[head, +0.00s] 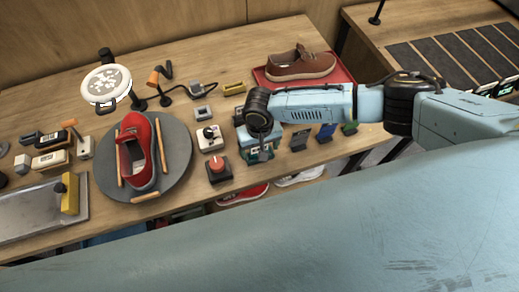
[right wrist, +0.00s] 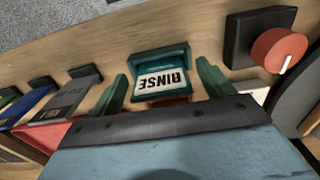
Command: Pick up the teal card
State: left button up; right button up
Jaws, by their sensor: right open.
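The teal card (right wrist: 160,58) has a white label reading RINSE, upside down in the right wrist view, and stands near the table's front edge. My right gripper (right wrist: 162,74) is open, with one green finger on each side of the card; whether either touches it I cannot tell. In the head view my right gripper (head: 259,132) hangs over the teal card (head: 265,154), partly hiding it. My left gripper is not in view.
A red knob on a black base (right wrist: 279,50) stands close beside the card. Grey (right wrist: 75,95) and blue (right wrist: 28,105) cards stand on its other side. A red shoe (head: 137,155) lies on a round grey turntable (head: 178,178). A brown shoe (head: 300,66) sits on a red tray behind.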

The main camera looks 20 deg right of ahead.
jog(key=c, duration=1)
